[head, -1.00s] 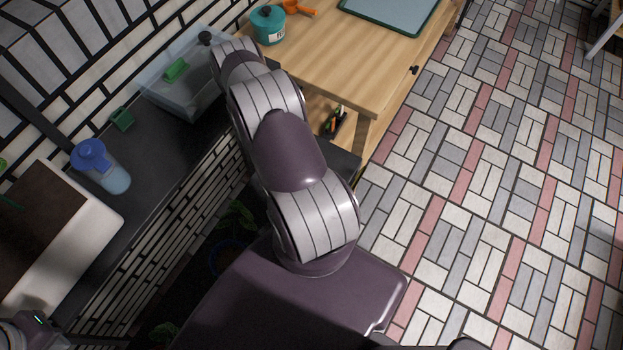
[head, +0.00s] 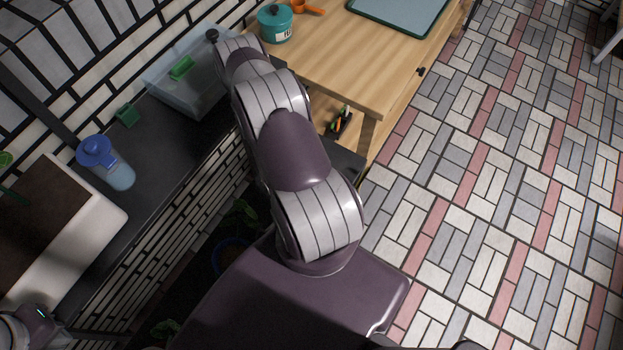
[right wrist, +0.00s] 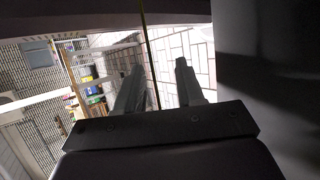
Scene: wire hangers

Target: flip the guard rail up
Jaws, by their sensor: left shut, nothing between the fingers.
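I cannot clearly pick out a guard rail in either view. My left gripper (head: 95,336) shows at the bottom left corner of the head view, beside the dark counter, shut and empty; part of it is cut off by the frame edge. In the right wrist view my right gripper (right wrist: 158,84) has its two fingers apart with nothing between them. A thin upright rod (right wrist: 148,50) shows beyond these fingers; I cannot tell what it belongs to.
A wooden table (head: 350,60) carries a teal pot (head: 275,24). Tiled floor (head: 490,200) is open at right.

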